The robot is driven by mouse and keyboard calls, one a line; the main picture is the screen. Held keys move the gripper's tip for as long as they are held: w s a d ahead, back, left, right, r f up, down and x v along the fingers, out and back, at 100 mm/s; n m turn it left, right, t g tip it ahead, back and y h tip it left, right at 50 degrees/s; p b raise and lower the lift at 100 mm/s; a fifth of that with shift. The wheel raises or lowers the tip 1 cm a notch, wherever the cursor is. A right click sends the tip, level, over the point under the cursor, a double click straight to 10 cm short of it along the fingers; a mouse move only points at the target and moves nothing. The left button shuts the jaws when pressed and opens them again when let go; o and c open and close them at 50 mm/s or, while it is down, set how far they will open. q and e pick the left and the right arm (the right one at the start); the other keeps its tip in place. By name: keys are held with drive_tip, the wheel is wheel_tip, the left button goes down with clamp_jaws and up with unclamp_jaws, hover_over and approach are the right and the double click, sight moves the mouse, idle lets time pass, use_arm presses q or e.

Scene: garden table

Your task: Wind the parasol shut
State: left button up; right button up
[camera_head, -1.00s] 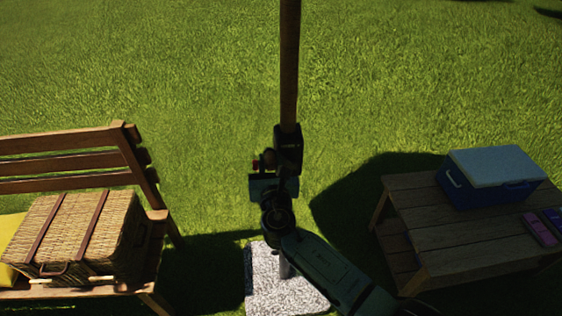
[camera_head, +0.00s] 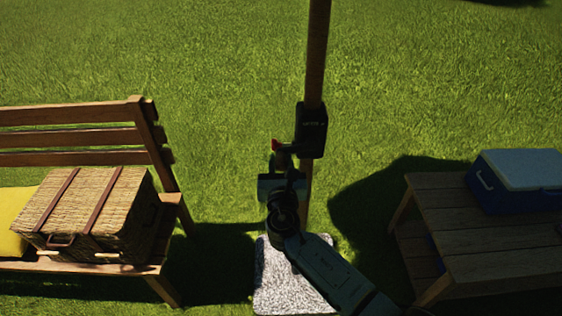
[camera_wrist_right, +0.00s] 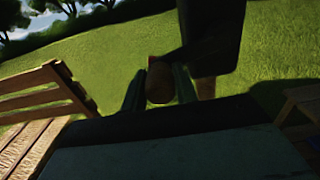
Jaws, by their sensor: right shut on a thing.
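The parasol's wooden pole (camera_head: 317,60) stands upright in the head view, with a black crank housing (camera_head: 311,130) on it. A small red part (camera_head: 275,144) shows at the housing's left. My right gripper (camera_head: 284,164) is just below and left of the housing. In the right wrist view its two fingers (camera_wrist_right: 160,82) are shut on a rounded brownish crank knob (camera_wrist_right: 159,88), with the dark housing (camera_wrist_right: 211,38) just beyond on the right. The crank arm is mostly dark and hard to make out. The canopy is out of view. My left gripper is not in view.
A speckled stone base (camera_head: 275,285) stands at the pole's foot. At left is a wooden bench (camera_head: 140,135) with a wicker basket (camera_head: 95,205) and a yellow cushion (camera_head: 18,215). At right is a low wooden table (camera_head: 450,215) with a blue cooler (camera_head: 510,185). Grass lies open behind.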

drive_tip(key=d+f+b, duration=0.4)
drive_tip(key=d+f, duration=0.2)
drive_tip(key=f, duration=0.1)
drive_tip(key=d+r+p, duration=0.4)
drive_tip(key=d, duration=0.5)
drive_tip(key=shift+w+d+r+p, duration=0.25)
drive_tip(key=shift+d+p, duration=0.1)
drive_tip(key=shift+d, duration=0.05)
